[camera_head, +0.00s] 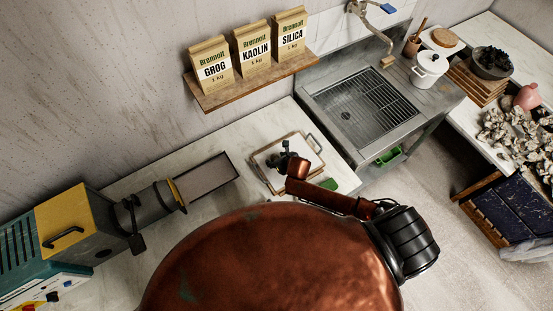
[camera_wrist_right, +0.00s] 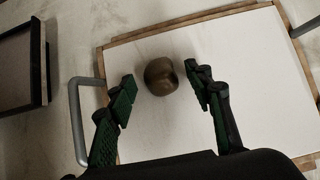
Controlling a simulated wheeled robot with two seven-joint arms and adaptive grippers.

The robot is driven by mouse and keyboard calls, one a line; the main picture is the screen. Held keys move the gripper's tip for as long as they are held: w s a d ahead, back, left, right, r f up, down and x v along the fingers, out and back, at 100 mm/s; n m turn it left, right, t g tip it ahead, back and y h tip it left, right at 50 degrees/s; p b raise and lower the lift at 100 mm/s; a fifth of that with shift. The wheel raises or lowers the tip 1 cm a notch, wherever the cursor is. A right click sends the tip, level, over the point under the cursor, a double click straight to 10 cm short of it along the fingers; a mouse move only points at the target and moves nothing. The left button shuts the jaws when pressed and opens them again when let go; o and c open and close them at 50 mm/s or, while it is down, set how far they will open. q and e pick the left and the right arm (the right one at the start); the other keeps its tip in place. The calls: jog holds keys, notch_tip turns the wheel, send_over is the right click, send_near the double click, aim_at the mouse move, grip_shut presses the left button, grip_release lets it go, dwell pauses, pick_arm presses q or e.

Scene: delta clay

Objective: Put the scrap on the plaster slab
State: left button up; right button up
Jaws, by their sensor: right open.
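The plaster slab is a white board (camera_head: 309,151) in a wooden frame with metal handles, on the pale bench. It fills much of the right wrist view (camera_wrist_right: 265,70). The scrap is a brown, rounded lump (camera_wrist_right: 160,76) that appears to rest on the slab, left of its middle in the right wrist view. My right gripper (camera_head: 284,155) is over the slab in the head view. In the wrist view its green-padded fingers (camera_wrist_right: 161,84) are open on either side of the lump, with gaps. In the head view the gripper hides the lump. My left gripper is out of view.
A machine (camera_head: 65,232) with a barrel and a long tray (camera_head: 206,177) stands left of the slab. A small green thing (camera_head: 328,184) lies by the slab. A sink (camera_head: 365,105) is at the right. A shelf (camera_head: 250,80) with three bags hangs above the bench.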

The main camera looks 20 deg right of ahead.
jog(key=v, duration=1.2)
jog(key=shift+r, duration=0.1)
